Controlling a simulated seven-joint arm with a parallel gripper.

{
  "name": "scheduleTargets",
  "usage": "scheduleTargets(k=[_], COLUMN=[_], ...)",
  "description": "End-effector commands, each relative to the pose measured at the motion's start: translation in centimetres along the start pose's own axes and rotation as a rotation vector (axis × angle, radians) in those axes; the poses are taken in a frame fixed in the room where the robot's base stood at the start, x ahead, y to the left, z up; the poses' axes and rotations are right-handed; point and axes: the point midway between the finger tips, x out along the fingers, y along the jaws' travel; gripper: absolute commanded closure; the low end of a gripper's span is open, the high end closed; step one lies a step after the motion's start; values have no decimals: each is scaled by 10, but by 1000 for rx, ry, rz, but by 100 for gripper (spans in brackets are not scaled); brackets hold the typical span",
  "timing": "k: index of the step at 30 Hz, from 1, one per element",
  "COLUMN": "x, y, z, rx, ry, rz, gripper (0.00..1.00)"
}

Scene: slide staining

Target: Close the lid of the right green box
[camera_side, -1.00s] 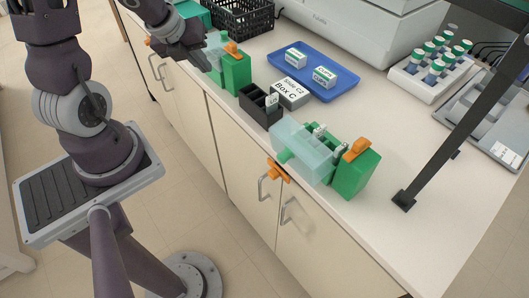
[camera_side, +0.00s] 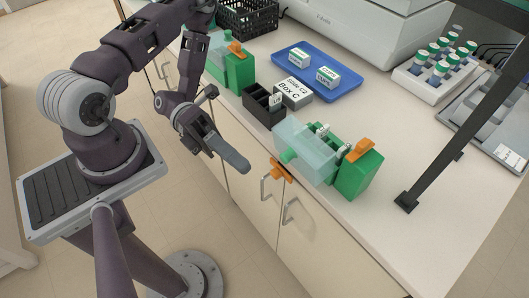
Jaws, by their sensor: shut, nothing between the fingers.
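The right green box (camera_side: 356,177) stands near the counter's front edge, with an orange clip (camera_side: 360,150) on its right end. Its clear pale-blue lid (camera_side: 305,151) hangs open to the left, over the counter edge, and small white items show inside the box. My gripper (camera_side: 240,165) is shut and empty. In the picture it is left of the lid, in front of the cabinet doors, and apart from the box.
Another green box (camera_side: 238,73) with an orange clip stands farther back. A black rack (camera_side: 264,112), a grey block marked Box C (camera_side: 293,93) and a blue tray (camera_side: 343,88) lie between. A dark post (camera_side: 440,145) stands right. The front right counter is clear.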

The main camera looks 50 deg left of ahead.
Motion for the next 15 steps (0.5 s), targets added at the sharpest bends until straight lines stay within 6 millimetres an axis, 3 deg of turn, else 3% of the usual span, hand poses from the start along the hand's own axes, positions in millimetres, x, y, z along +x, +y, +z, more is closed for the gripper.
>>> scheduleTargets(k=[4, 9, 15], x=[29, 34, 36], y=[0, 0, 0], z=[2, 29, 39], rx=[1, 6, 1], ry=[5, 3, 1], rz=[1, 3, 2], gripper=[100, 100, 100])
